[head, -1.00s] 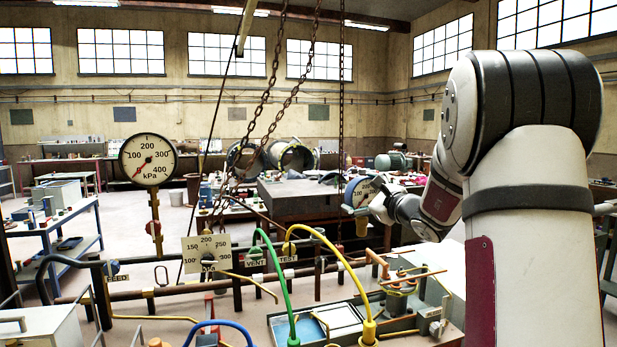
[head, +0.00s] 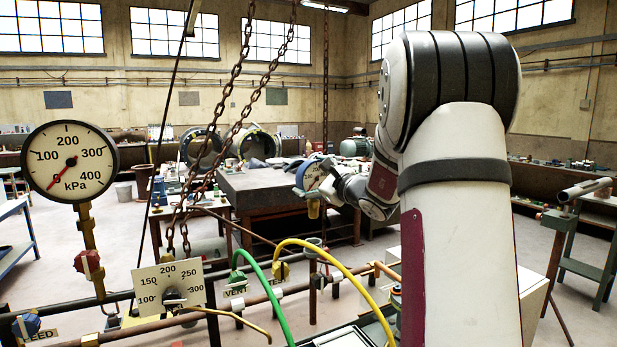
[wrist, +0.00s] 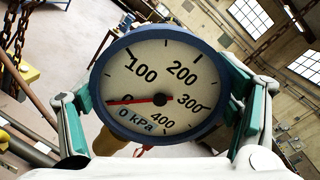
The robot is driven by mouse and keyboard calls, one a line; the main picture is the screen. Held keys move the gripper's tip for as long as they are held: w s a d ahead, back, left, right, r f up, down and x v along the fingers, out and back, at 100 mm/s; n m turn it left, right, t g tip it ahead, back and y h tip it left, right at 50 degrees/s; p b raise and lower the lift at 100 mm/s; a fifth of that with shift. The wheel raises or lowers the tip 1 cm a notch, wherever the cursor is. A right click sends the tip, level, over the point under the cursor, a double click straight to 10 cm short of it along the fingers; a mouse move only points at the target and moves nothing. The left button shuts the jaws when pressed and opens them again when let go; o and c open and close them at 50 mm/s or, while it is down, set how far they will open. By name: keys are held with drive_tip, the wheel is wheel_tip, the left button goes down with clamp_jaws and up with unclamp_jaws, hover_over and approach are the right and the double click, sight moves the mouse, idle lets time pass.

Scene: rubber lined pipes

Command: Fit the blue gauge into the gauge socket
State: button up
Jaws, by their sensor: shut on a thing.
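The blue gauge (head: 314,174) has a blue rim, a white dial and a brass stem pointing down. My gripper (head: 322,186) is shut on it and holds it in the air, in the upper middle of the head view. In the wrist view the dial (wrist: 160,80) fills the middle, its red needle near 0 kPa, with a teal finger on each side. Part of the brass stem shows below the rim. In the head view, a short upright pipe with a grey collar (head: 314,244) stands below the gauge, apart from it. It looks like the gauge socket, but I cannot be sure.
A large round gauge (head: 70,162) stands on a brass post at left. A square dial plate (head: 169,287) is in front. Green (head: 262,290) and yellow (head: 345,262) hoses arch near the upright pipe. Chains (head: 236,110) hang left of my gripper.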

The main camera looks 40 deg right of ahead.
sight(315, 213)
drive_tip(key=shift+r+b, duration=0.1)
drive_tip(key=shift+b, duration=0.2)
drive_tip(key=shift+a+f, duration=0.1)
drive_tip(key=shift+f, duration=0.1)
drive_tip(key=shift+w+f+b, duration=0.1)
drive_tip(key=shift+f+b, duration=2.1)
drive_tip(key=shift+f, duration=0.5)
drive_tip(key=shift+s, duration=0.2)
drive_tip(key=shift+b, duration=1)
drive_tip(key=shift+f+b, duration=1.95)
idle(0.5)
drive_tip(key=o, duration=1.4)
drive_tip(key=shift+o, duration=0.2)
